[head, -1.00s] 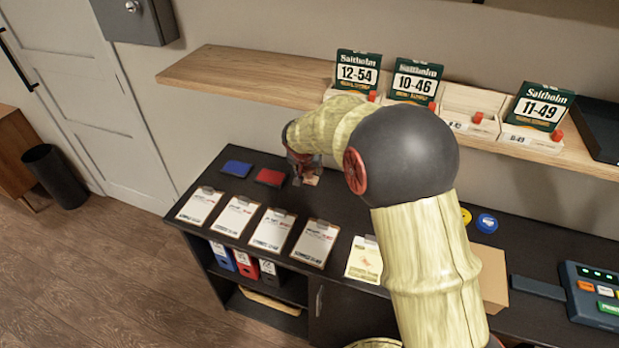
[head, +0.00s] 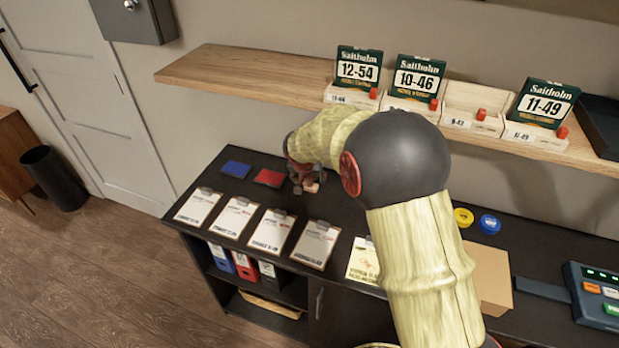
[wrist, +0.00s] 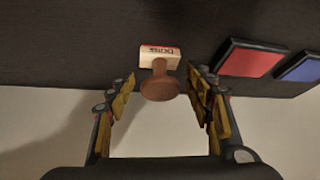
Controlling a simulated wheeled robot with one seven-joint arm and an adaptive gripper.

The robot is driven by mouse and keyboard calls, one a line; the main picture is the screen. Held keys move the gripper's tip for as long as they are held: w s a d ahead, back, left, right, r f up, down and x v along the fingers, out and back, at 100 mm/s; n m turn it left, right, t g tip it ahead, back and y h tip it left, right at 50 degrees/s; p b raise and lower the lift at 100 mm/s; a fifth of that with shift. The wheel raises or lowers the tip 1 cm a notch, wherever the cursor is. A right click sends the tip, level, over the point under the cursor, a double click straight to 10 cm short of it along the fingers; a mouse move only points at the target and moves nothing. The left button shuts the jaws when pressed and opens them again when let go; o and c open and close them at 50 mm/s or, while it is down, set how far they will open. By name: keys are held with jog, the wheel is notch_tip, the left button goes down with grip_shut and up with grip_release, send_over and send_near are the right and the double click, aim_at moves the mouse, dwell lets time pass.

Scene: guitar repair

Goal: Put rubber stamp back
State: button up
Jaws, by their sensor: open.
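The rubber stamp (wrist: 160,82) has a round brown wooden handle and a pale block with printed letters. In the wrist view it is between the open fingers of my gripper (wrist: 160,108), with gaps on both sides. In the head view my gripper (head: 305,180) is low over the dark counter, and the stamp's pale block (head: 312,187) shows just beneath it. The rest of the stamp is hidden there by the gripper. I cannot tell whether the stamp rests on the counter.
A red pad (head: 270,177) and a blue pad (head: 236,168) lie left of the gripper. Several clipboards (head: 272,230) line the counter's front. The wooden shelf (head: 240,77) above holds green number cards (head: 358,68). Yellow and blue rolls (head: 489,224) lie to the right.

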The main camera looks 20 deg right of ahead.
jog(key=shift+r, duration=0.1)
jog(key=shift+r+p, duration=0.3)
jog(key=shift+r, duration=0.05)
jog(key=s+a+r+n+y+p, duration=0.1)
jog(key=s+a+r, duration=0.3)
jog(key=s+r, duration=0.55)
jog(key=s+a+r+n+p, duration=0.2)
jog(key=s+a+r, duration=0.1)
jog(key=s+r, duration=0.65)
jog(key=s+a+r+n+y, duration=0.1)
jog(key=s+a+n, duration=0.1)
jog(key=s, duration=0.7)
jog(key=s+a+r+n+y, duration=0.1)
jog(key=s+a, duration=0.3)
jog(key=s, duration=0.4)
jog(key=shift+s+a+n+t, duration=0.15)
jog(key=shift+s+n+t, duration=0.2)
jog(key=shift+n, duration=0.15)
